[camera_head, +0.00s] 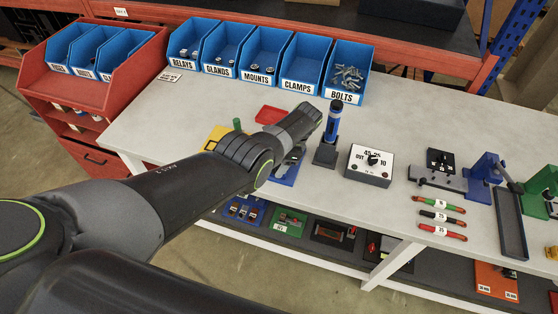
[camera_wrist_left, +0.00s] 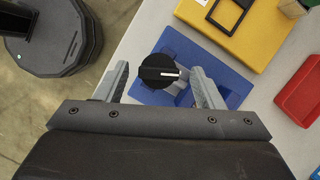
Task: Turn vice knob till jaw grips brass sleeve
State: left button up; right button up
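A round black knob (camera_wrist_left: 160,71) with a white line sits over a blue base plate (camera_wrist_left: 178,50) in the left wrist view. My left gripper (camera_wrist_left: 159,76) has its two grey fingers on either side of the knob, with a visible gap at each side. In the head view my left arm mostly covers this blue piece (camera_head: 287,176), and the gripper is hard to make out there. I cannot make out a brass sleeve or the vice jaw in either view. My right gripper is not in view.
A yellow block (camera_wrist_left: 245,30) and a red tray (camera_wrist_left: 301,92) lie close by. A blue-topped post (camera_head: 331,125), a switch box (camera_head: 371,164) and a blue stand (camera_head: 487,167) stand to the right. Labelled blue bins (camera_head: 305,62) line the back. The white tabletop (camera_head: 425,130) is partly free.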

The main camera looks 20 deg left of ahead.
pick_arm(q)
jog(key=shift+d+r, duration=0.1)
jog(key=shift+r, duration=0.25)
jog(key=v, duration=1.6)
jog(key=shift+w+d+r, duration=0.15)
jog(key=shift+d+r, duration=0.1)
